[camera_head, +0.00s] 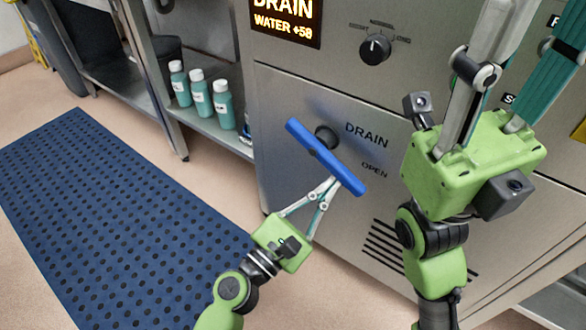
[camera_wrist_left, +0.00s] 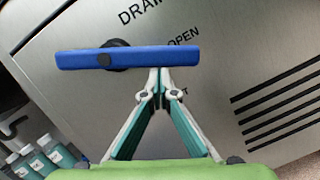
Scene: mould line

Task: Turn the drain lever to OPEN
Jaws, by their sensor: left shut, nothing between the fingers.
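The drain lever (camera_head: 318,150) is a long blue bar on a dark round pivot (camera_head: 326,137) on the steel panel. It slants from upper left to lower right, its lower end just below the OPEN label (camera_head: 374,170). In the left wrist view the lever (camera_wrist_left: 90,58) lies nearly level, and a partly hidden label shows below it. My left gripper (camera_head: 332,182) is shut and empty, its tips at the lever's underside towards the lower end; I cannot tell whether they touch. My right gripper's fingers (camera_head: 520,60) are spread, with the tips out of frame.
A black knob (camera_head: 375,49) sits above the lever. Several teal bottles (camera_head: 201,95) stand on a shelf at left. A blue mat (camera_head: 110,215) covers the floor. Vent slots (camera_head: 385,245) lie below the lever.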

